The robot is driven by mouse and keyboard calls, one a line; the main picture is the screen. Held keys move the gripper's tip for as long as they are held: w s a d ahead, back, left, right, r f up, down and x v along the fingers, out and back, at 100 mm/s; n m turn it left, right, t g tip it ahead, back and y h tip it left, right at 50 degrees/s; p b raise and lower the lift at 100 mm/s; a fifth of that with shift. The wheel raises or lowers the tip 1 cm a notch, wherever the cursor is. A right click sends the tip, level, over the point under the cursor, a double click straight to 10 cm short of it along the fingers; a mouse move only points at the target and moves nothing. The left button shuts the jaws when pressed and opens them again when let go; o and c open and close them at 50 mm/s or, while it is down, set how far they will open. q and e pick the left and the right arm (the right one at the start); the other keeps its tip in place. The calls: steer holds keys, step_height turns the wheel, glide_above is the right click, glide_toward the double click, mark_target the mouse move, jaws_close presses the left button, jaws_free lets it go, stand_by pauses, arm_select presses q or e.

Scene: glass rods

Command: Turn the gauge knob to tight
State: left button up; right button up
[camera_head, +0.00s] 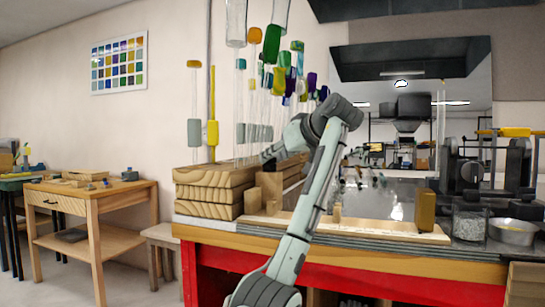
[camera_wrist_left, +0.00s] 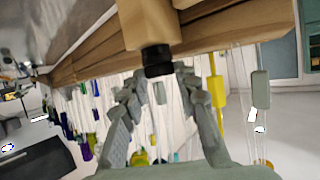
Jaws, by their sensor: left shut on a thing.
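The gauge knob (camera_wrist_left: 157,60) is a small black cylinder on the end of a pale wooden block (camera_wrist_left: 148,24), seen at the top of the left wrist view. My left gripper (camera_wrist_left: 158,72) has its two grey fingers on either side of the knob and is shut on it. In the head view my left gripper (camera_head: 269,157) is small and dark, just above the wooden block (camera_head: 269,188) beside the stacked timber. The knob is hard to make out there. No tight mark or pointer is readable. My right gripper is not in view.
Stacked timber (camera_head: 207,190) stands close to my left gripper. Glass rods with coloured ends (camera_head: 271,44) hang behind it. A glass jar of pellets (camera_head: 469,222) and a metal bowl (camera_head: 512,232) stand at the bench's right. The floor at left has free room.

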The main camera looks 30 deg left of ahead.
arm_select(q)
steer(key=n+g, duration=0.2)
steer(key=w+n+g+y, duration=0.1)
steer(key=n+g, duration=0.1)
steer(key=g, duration=0.1)
steer(key=shift+d+r+n, duration=0.1)
steer(key=shift+n, duration=0.2)
steer(key=shift+w+n+g, duration=0.15)
steer(key=shift+n+g, duration=0.55)
steer(key=shift+g, duration=0.3)
steer(key=o, duration=0.9)
steer(key=shift+c, duration=0.2)
steer(key=shift+m+t, duration=0.5)
steer(key=shift+t, duration=0.1)
